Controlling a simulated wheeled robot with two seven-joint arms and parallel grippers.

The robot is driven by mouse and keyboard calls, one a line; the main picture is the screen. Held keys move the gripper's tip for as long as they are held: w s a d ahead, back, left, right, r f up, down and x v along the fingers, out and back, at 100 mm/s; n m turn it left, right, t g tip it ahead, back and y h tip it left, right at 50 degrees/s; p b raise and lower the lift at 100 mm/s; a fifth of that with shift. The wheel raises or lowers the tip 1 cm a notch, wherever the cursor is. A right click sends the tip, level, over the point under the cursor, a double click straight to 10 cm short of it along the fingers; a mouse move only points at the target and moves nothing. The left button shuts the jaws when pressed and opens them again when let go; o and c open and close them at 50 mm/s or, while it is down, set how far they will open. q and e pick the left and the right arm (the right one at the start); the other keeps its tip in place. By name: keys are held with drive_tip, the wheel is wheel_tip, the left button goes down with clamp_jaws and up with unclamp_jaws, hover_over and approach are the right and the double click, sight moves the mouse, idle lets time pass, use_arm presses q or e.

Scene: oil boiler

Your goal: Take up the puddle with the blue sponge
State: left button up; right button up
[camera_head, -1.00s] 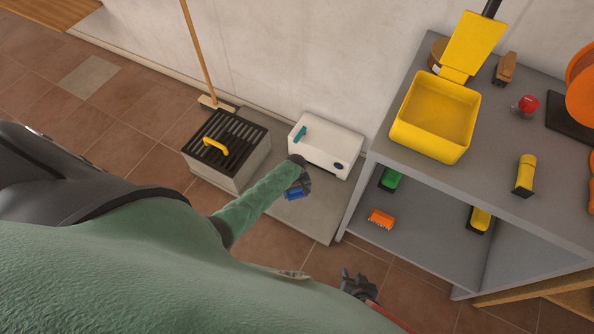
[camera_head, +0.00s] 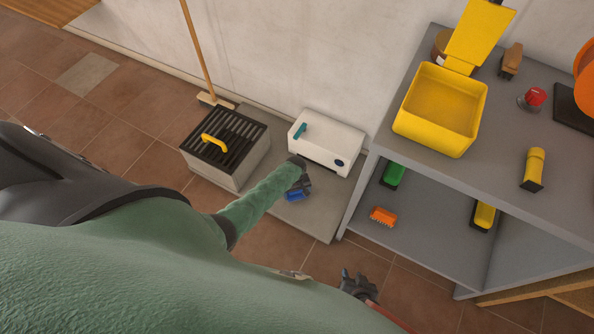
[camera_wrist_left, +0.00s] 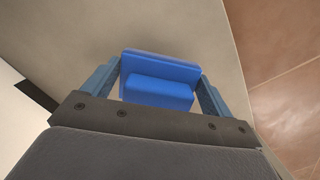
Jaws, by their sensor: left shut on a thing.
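The blue sponge (camera_head: 295,195) is between the fingers of my left gripper (camera_head: 301,186), over the grey slab in front of the white box. In the left wrist view the sponge (camera_wrist_left: 160,80) fills the space between the two fingers of the left gripper (camera_wrist_left: 161,88), which is shut on it. Whether the sponge touches the slab, I cannot tell. I cannot make out a puddle in either view. My right gripper (camera_head: 357,285) is at the lower middle, apart from everything; its finger opening is too small to judge.
The grey slab (camera_head: 303,220) carries a grated box (camera_head: 228,148) with a yellow handle and a white box (camera_head: 325,143). A grey shelf unit (camera_head: 375,160) stands to the right, with a yellow bin (camera_head: 440,107) on top. A broom (camera_head: 200,60) leans on the wall.

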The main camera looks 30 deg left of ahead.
use_arm(q)
drive_tip(key=shift+f+b, duration=0.9)
drive_tip(key=shift+f, duration=0.55)
drive_tip(key=o, duration=0.7)
drive_tip(key=r, duration=0.2)
drive_tip(key=r+p, duration=0.1)
drive_tip(key=r, duration=0.1)
drive_tip(key=r+p, duration=0.1)
drive_tip(key=r, duration=0.1)
drive_tip(key=shift+w+a+r, duration=0.2)
drive_tip(key=shift+w+a, duration=0.05)
drive_tip(key=shift+w, duration=0.05)
drive_tip(key=shift+w+a+r, duration=0.1)
drive_tip(key=shift+r, duration=0.6)
